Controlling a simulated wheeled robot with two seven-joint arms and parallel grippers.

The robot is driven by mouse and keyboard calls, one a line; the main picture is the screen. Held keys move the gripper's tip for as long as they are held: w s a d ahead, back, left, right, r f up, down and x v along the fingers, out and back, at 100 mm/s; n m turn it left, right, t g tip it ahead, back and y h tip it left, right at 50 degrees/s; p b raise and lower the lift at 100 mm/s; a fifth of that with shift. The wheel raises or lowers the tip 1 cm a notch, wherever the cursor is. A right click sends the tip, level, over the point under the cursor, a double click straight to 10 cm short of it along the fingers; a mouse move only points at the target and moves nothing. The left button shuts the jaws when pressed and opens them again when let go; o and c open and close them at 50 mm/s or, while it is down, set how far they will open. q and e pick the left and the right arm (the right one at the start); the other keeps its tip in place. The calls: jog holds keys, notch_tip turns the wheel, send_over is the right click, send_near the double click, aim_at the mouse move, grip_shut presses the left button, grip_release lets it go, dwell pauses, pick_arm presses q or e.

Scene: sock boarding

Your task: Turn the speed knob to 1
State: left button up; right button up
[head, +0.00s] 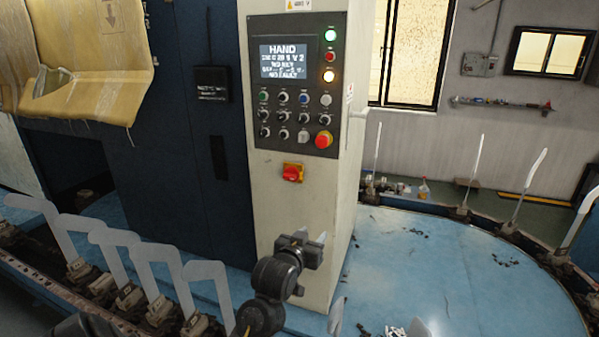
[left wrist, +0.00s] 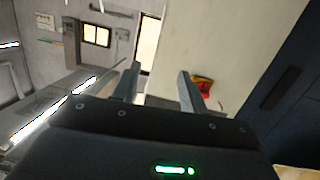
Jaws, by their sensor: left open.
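The control panel (head: 296,84) is a dark plate on the pale cabinet, in the upper middle of the head view. Several small black knobs (head: 283,115) sit in rows below its screen (head: 284,61). Their labels are too small to read, so I cannot tell which is the speed knob. The screen reads HAND, with a line that seems to end in "V 2". My left gripper (head: 312,237) is open and empty, well below the panel and in front of the cabinet. Its two fingers also show apart in the left wrist view (left wrist: 158,72). My right gripper is not in view.
A red emergency button (head: 323,139) sits at the panel's lower right. A red and yellow rotary switch (head: 292,172) is below the panel. Upright flat boards (head: 150,255) line the lower left. A blue round table (head: 450,270) lies to the right.

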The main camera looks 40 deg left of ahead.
pick_arm(q)
jog(key=w+a+r+n+t+y, duration=0.1)
jog(key=w+a+r+y, duration=0.15)
jog(key=r, duration=0.35)
jog(key=w+a+r+n+t+y, duration=0.1)
jog(key=a+r+n+t, duration=0.15)
jog(key=r, duration=0.35)
jog(key=n+y, duration=0.2)
jog(key=y, duration=0.1)
send_near(301, 122)
jog(key=shift+t, duration=0.35)
jog(key=p+x, duration=0.5)
jog(key=x, duration=0.3)
jog(key=shift+a+f, duration=0.1)
jog(key=shift+a, duration=0.05)
jog(key=shift+w+a, duration=0.25)
jog(key=shift+w, duration=0.15)
grip_shut()
